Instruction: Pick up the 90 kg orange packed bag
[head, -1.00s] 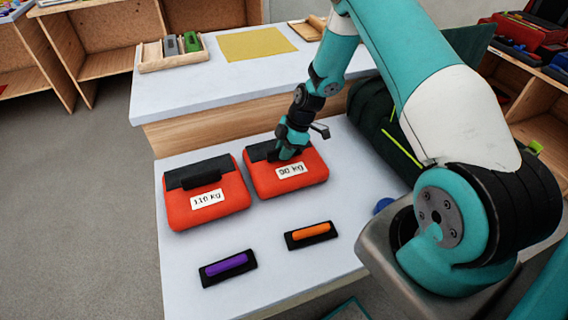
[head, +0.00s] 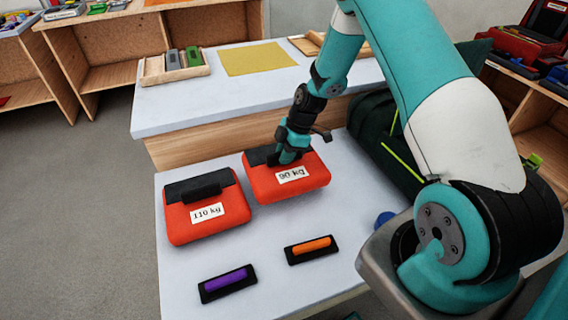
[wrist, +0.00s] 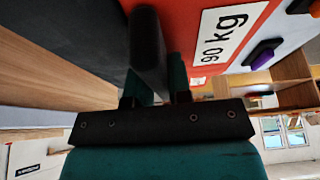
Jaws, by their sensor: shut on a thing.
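The 90 kg bag (head: 261,185) is orange-red with a dark top flap and a white "90 kg" label. It appears a little above the white bench, to the right of the 110 kg bag (head: 180,222). My gripper (head: 288,152) points down and is shut on the black handle at its top. In the wrist view the handle (wrist: 148,45) is between my gripper's teal fingers (wrist: 157,85), with the orange face and label (wrist: 222,35) beside it. The underside of the bag is hidden.
The white bench (head: 275,275) also bears a purple-handled item (head: 226,281) and an orange-handled item (head: 311,246) in front. A raised white shelf (head: 190,107) with a yellow mat (head: 258,59) stands behind. A dark green bag (head: 375,140) is close on the right.

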